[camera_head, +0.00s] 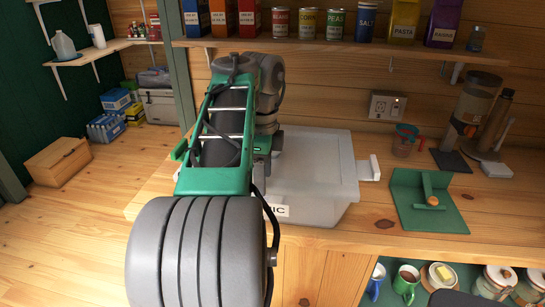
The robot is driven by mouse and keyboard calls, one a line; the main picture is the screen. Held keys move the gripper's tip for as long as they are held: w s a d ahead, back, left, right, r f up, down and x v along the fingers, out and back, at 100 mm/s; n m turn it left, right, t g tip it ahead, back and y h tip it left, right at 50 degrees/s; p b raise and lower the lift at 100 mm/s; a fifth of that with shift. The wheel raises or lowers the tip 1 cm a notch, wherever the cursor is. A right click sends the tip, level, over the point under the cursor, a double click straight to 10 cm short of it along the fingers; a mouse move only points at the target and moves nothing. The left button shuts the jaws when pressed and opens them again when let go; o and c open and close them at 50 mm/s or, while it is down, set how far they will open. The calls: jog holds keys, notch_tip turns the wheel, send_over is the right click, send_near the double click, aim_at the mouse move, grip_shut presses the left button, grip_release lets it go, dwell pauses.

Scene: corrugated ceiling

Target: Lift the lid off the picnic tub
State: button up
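The picnic tub (318,208) is a pale grey translucent box on the wooden counter, with a white label (276,211) on its front, partly covered by my arm. Its pale lid (322,155) lies flat on top. My arm crosses the tub's left side and hides that part of it. The end of my arm, with my gripper (264,150), points down at the lid's left part.
A white block (374,168) sits right of the tub. A shelf (340,46) with cans and boxes hangs above. A wooden box (58,162) stands on the floor at left.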

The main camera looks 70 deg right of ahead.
grip_shut()
dwell(0.3)
dwell(0.3)
